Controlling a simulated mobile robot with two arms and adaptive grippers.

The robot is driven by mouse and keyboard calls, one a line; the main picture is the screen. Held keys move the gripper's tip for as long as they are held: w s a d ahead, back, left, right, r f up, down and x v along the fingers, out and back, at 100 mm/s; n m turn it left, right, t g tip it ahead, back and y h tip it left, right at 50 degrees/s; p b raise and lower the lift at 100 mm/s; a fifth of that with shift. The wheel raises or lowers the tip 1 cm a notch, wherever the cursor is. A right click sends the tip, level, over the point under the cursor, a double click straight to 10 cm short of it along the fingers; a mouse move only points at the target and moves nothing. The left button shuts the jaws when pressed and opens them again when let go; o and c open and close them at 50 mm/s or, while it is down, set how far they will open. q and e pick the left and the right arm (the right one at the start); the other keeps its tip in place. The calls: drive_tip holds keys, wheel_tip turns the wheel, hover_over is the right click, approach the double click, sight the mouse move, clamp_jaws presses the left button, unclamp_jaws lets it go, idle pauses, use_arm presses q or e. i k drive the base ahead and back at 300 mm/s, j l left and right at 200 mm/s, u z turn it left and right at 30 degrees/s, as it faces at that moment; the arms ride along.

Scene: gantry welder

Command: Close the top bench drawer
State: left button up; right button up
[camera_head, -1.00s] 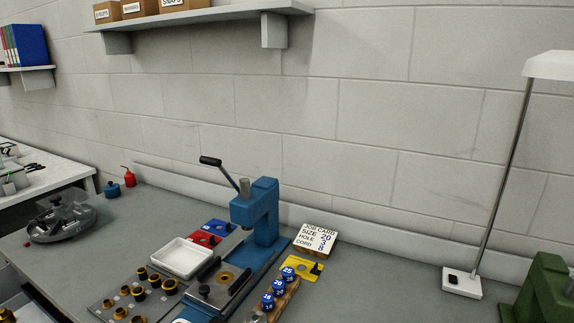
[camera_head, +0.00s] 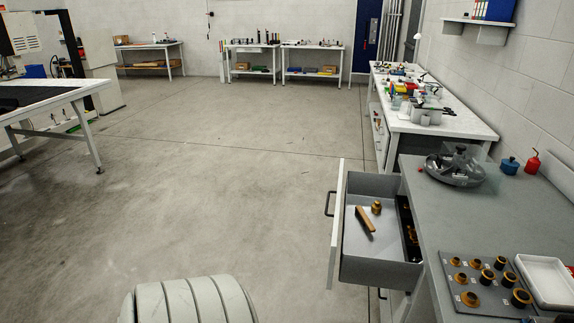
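The top bench drawer (camera_head: 372,272) is pulled out from the left side of the grey bench (camera_head: 450,220) at the right. Its white front (camera_head: 337,225) has a dark bar handle (camera_head: 329,204) facing left, over the open floor. Inside lie a wooden-handled tool (camera_head: 365,219), a small brass piece (camera_head: 376,206) and dark items along the side nearest the bench. A pale rounded part of my own body shows at the bottom edge. Neither of my grippers is in view.
On the bench stand a round grey tray (camera_head: 454,168), a board of brass fittings (camera_head: 485,285), a white tray (camera_head: 545,281), a blue pot (camera_head: 509,165) and a red oil can (camera_head: 532,160). The floor (camera_head: 200,190) left of the drawer is clear.

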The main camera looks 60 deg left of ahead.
sight(390, 257)
drive_tip(key=j+u, duration=0.8)
drive_tip(key=i+j+u, duration=0.1)
drive_tip(key=j+u, duration=0.3)
drive_tip(key=j, duration=0.1)
